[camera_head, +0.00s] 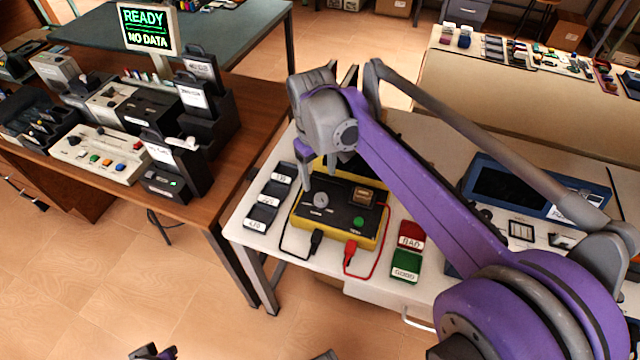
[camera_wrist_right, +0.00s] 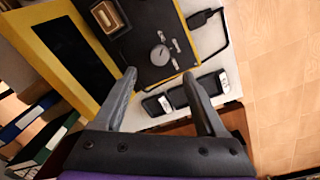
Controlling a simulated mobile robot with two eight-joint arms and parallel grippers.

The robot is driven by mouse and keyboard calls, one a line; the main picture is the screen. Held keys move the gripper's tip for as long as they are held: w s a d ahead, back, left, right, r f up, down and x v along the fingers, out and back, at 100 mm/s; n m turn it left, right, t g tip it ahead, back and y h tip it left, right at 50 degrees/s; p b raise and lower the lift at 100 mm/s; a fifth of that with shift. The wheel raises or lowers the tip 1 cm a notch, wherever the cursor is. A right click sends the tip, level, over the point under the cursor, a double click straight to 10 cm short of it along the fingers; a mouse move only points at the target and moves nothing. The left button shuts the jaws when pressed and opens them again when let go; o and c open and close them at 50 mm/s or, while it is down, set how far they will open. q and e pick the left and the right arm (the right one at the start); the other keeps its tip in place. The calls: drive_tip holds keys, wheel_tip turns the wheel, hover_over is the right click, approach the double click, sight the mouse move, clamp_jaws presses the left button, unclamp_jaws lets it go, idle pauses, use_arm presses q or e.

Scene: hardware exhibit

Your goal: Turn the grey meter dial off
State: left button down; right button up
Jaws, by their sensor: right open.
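The meter (camera_head: 335,218) is a yellow case with a black top panel on the white table. Its round grey dial (camera_head: 320,199) is on the panel's left part, beside a green button (camera_head: 358,221) and a small brown-framed window (camera_head: 363,196). My right gripper (camera_head: 320,176) is open above the dial, with its fingers pointing down. In the right wrist view the dial (camera_wrist_right: 160,55) shows between and beyond the fingertips (camera_wrist_right: 158,76), with small pale labels around it. No finger visibly grips the dial.
Black and red leads run from plugs (camera_head: 316,240) at the meter's front. Dark labelled blocks (camera_head: 268,200) lie to its left. Red (camera_head: 411,235) and green (camera_head: 406,266) pads lie to its right. A blue case (camera_head: 485,185) is farther right. A brown desk (camera_head: 222,190) stands left.

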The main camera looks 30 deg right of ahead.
drive_tip(key=shift+a+r, duration=0.1)
drive_tip(key=shift+r, duration=1.15)
